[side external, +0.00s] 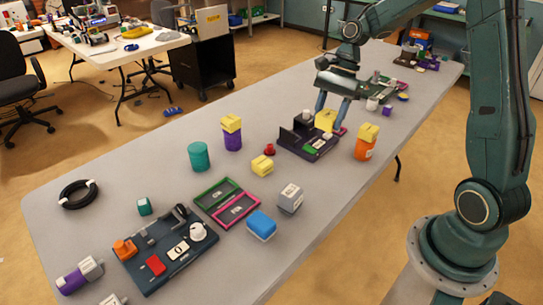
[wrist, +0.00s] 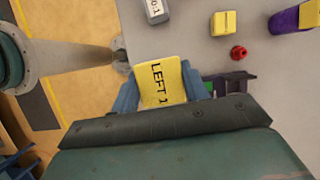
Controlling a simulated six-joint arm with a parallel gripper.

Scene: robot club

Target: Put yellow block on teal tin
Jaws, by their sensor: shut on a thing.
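My gripper (side external: 332,107) is shut on a yellow block (side external: 325,120) above or at the dark tray in the middle of the table; whether the block touches the tray I cannot tell. In the wrist view the block (wrist: 160,82) shows the label "LEFT 1" between the blue fingers of my gripper (wrist: 161,92). The teal tin (side external: 198,156) stands upright on the table, left of my gripper, with a bare top. It is outside the wrist view. Another yellow block (side external: 262,165) lies loose on the table; it also shows in the wrist view (wrist: 222,22).
A purple tin (side external: 232,140) and an orange tin (side external: 365,149) each carry a yellow piece. A dark tray (side external: 308,145), red knob (side external: 269,149), grey block (side external: 290,198), blue block (side external: 262,225) and green-pink frames (side external: 228,204) stand nearby.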

